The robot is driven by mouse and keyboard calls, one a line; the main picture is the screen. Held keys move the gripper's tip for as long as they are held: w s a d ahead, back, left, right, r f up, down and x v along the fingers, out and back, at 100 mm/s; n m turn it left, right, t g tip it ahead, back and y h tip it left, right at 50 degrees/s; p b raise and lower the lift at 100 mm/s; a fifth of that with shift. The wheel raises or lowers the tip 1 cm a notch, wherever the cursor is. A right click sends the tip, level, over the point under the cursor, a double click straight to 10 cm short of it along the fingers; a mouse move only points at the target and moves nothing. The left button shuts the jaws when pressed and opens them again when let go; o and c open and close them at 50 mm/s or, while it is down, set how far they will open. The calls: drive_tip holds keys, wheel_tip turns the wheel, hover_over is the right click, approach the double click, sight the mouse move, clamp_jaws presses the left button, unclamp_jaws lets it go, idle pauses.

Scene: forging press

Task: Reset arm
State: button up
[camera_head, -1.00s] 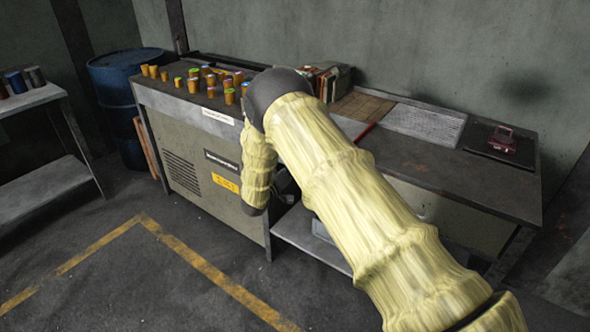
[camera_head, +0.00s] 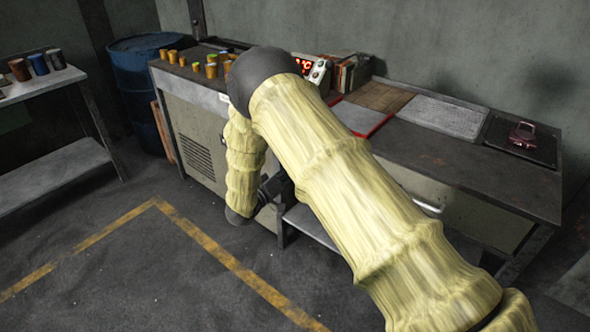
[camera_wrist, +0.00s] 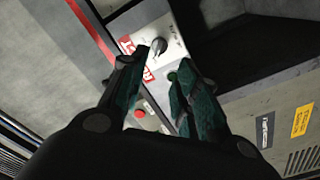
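My gripper (camera_wrist: 163,60) shows in the wrist view with its two dark green fingers apart and nothing between them. Past the fingertips is a pale control panel with a black knob (camera_wrist: 159,46), a red button (camera_wrist: 139,113) and red lettering. In the head view my bent, yellow-sleeved arm crosses the front of the workbench (camera_head: 465,175). The gripper is mostly hidden there behind the arm, low beside the bench front.
Orange cups (camera_head: 211,70) stand on the bench's left part. A control box with a red display (camera_head: 304,66) is behind my elbow. A red-edged plate (camera_head: 358,118) and a dark red object (camera_head: 522,135) lie rightward. A blue barrel (camera_head: 137,85) and shelf (camera_head: 60,180) stand left. Marked floor is clear.

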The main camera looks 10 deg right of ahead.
drive_tip(key=shift+s, duration=0.1)
idle(0.4)
drive_tip(key=s+d+f+n+g+y+p, duration=0.1)
drive_tip(key=s+d+f+y, duration=0.3)
drive_tip(key=s+f, duration=0.65)
drive_tip(key=s+d+f+n+g+y+p, duration=0.2)
drive_tip(key=s+f+y, duration=0.4)
drive_tip(key=s+f, duration=0.4)
drive_tip(key=s+m+g+y+p, duration=0.1)
drive_tip(key=s+g+y, duration=0.3)
drive_tip(key=s, duration=3.1)
drive_tip(key=m+g, duration=0.1)
drive_tip(key=g, duration=0.3)
drive_tip(key=shift+a+f, duration=0.35)
drive_tip(key=shift+a, duration=0.05)
